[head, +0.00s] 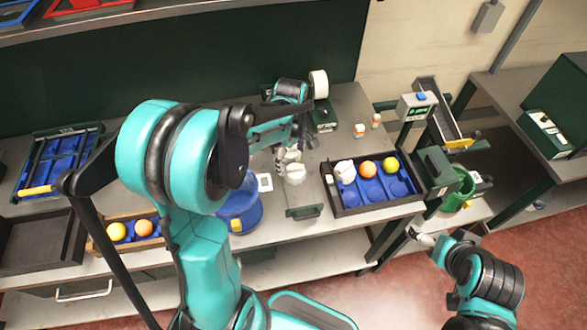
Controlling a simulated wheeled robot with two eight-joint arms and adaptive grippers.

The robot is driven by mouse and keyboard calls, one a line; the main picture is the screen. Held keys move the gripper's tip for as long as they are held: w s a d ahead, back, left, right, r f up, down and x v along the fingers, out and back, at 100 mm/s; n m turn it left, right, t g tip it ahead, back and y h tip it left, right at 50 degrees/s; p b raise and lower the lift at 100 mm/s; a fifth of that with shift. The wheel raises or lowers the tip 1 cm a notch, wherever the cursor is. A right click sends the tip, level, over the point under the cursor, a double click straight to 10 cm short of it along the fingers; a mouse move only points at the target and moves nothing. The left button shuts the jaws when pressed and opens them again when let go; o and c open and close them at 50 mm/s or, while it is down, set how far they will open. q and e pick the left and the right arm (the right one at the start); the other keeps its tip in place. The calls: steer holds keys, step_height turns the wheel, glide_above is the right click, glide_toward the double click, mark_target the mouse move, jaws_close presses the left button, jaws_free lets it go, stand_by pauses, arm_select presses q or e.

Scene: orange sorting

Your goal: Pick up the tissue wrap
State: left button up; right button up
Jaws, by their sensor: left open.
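White crumpled tissue wraps (295,174) lie in a small cluster on the grey worktop at the middle of the head view. My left gripper (286,148) is open and reaches down just above and behind this cluster. Whether its fingers touch the tissue cannot be made out. Another white wrapped piece (345,171) sits in the dark tray (382,204) to the right. My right gripper (424,236) is low at the right, in front of the bench and away from the wraps. Its jaws are too small to read.
The tray also holds oranges (368,168) and blue cups. A wooden box with oranges (117,231) stands at left. A white roll (319,84) and small bottles (359,130) stand at the back.

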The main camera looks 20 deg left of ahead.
mark_target(295, 167)
arm_select(q)
steer(key=f, duration=0.2)
steer(key=f+b, duration=0.1)
steer(key=f, duration=0.1)
steer(key=d+f+b, duration=0.1)
steer(key=f, duration=0.2)
steer(key=shift+w+d, duration=0.1)
steer(key=shift+w, duration=0.1)
steer(key=shift+r, duration=0.1)
steer(key=c, duration=0.8)
